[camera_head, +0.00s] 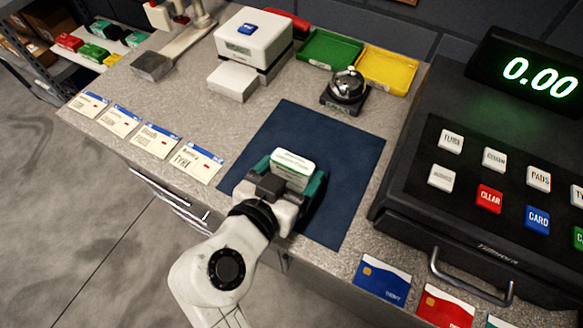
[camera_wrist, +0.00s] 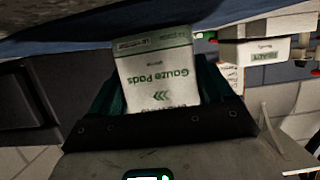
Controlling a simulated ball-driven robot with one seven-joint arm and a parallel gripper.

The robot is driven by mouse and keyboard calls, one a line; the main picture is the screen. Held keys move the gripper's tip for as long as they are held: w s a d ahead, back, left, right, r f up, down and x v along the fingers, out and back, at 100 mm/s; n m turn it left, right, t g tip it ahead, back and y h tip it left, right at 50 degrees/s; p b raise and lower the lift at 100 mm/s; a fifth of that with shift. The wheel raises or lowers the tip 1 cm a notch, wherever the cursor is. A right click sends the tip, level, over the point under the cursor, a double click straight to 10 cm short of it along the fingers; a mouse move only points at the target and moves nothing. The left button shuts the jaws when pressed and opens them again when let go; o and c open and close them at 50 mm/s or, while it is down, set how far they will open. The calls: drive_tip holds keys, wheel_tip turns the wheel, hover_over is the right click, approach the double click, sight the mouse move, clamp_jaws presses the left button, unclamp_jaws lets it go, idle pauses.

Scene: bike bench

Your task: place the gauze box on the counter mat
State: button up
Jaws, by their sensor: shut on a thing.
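The gauze box (camera_head: 292,165) is small and white with green print, and it is held between the green-lined fingers of my gripper (camera_head: 292,178). In the wrist view the gauze box (camera_wrist: 158,72) shows its "Gauze Pads" label, with the gripper (camera_wrist: 160,95) around it. The counter mat (camera_head: 345,165) is a dark blue rectangle on the grey counter. The box and gripper are over the near part of the mat. The head view does not clearly show whether the box touches the mat; in the wrist view its far end is close to a blue surface (camera_wrist: 80,42).
A cash register (camera_head: 480,180) stands right of the mat. A bell (camera_head: 346,90), a green tray (camera_head: 328,50) and a yellow tray (camera_head: 388,70) stand behind it. Price cards (camera_head: 195,163) lie to the left; bank cards (camera_head: 383,280) lie at the front right. The mat around the box is clear.

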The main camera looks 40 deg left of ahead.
drive_tip(key=shift+f+b, duration=0.25)
drive_tip(key=shift+b, duration=0.05)
drive_tip(key=o, duration=0.9)
drive_tip(key=shift+r, duration=0.1)
drive_tip(key=shift+r, duration=0.15)
drive_tip(key=shift+r+p, duration=0.25)
drive_tip(key=shift+p, duration=0.2)
drive_tip(key=b+v, duration=0.1)
drive_tip(key=v, duration=1.1)
drive_tip(key=shift+f, duration=0.2)
